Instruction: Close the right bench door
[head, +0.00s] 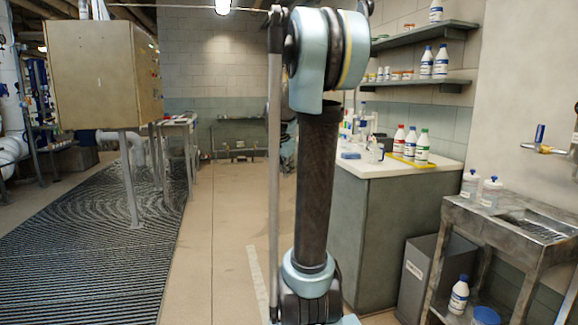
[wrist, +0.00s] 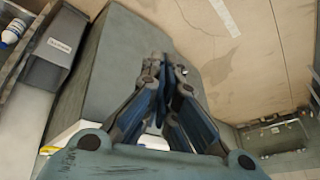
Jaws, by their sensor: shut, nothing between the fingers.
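The bench (head: 380,240) stands right of centre in the head view, with a white top and a plain grey side facing me. My arm hides its left part. I cannot make out the right bench door or how far it stands open in that view. In the wrist view, the grey bench side (wrist: 118,50) lies left of and behind my gripper (wrist: 163,66). The fingers are together and empty. The grey surface continues right of the fingers, and I cannot tell whether that part is the door or whether the fingertips touch it. My gripper is hidden in the head view.
A grey bin (head: 428,278) stands between the bench and a metal sink stand (head: 530,235) on the right. Bottles (head: 421,148) stand on a yellow tray on the bench top. A metal cabinet (head: 95,75) on legs stands at left. The floor (head: 225,235) between is clear.

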